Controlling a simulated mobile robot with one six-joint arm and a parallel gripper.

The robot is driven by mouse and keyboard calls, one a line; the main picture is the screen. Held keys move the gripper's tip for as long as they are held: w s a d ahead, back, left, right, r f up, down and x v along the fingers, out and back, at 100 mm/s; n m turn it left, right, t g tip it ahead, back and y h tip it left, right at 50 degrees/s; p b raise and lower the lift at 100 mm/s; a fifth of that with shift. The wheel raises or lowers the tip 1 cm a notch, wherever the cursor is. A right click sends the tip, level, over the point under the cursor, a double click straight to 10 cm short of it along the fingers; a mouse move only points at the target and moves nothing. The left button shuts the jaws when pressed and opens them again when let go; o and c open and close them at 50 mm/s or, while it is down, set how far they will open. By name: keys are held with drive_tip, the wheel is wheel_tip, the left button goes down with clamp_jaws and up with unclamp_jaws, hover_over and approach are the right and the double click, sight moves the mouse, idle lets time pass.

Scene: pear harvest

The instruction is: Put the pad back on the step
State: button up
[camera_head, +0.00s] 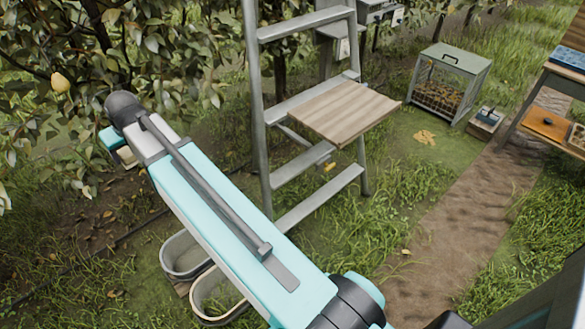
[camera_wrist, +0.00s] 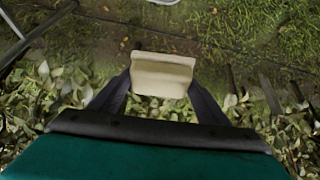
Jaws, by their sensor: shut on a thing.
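My gripper (camera_wrist: 160,95) is shut on a beige, block-like pad (camera_wrist: 163,68), which sits between its two dark fingers in the wrist view. In the head view the pad (camera_head: 127,157) is a small pale patch by the far end of my arm, mostly hidden behind it. The grey metal stepladder (camera_head: 254,100) stands to the right of my arm. Its lower steps (camera_head: 318,200) are flat metal treads, and a wooden board (camera_head: 345,112) lies at its upper part. My gripper is left of the ladder and apart from it, near the leaves.
A pear (camera_head: 61,82) hangs among leafy branches at the left. Two oval tubs (camera_head: 184,272) stand on the ground below my arm. A green-topped cage (camera_head: 452,58) stands at the back right, near a wooden table (camera_head: 545,98). A bare dirt path (camera_head: 470,215) runs between grass.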

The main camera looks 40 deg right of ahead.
drive_tip(key=shift+d, duration=0.25)
drive_tip(key=shift+d+f, duration=0.1)
drive_tip(key=shift+d, duration=0.05)
drive_tip(key=s+d+f+m+h+b, duration=0.1)
drive_tip(key=s+d+f+b, duration=0.3)
drive_tip(key=d+f, duration=0.75)
drive_tip(key=s+d+f+m+h+b, duration=0.15)
drive_tip(key=s+d+f+b, duration=0.5)
drive_tip(key=d, duration=0.85)
drive_tip(key=s+d+f+m+b, duration=0.3)
drive_tip(key=s+d+f, duration=1.3)
drive_tip(key=d, duration=0.4)
drive_tip(key=shift+s+f+g+h, duration=0.35)
drive_tip(key=shift+f+g, duration=0.05)
drive_tip(key=shift+w+d+f+m+b, duration=0.1)
drive_tip(key=shift+m+b, duration=0.15)
drive_tip(key=shift+b, duration=0.05)
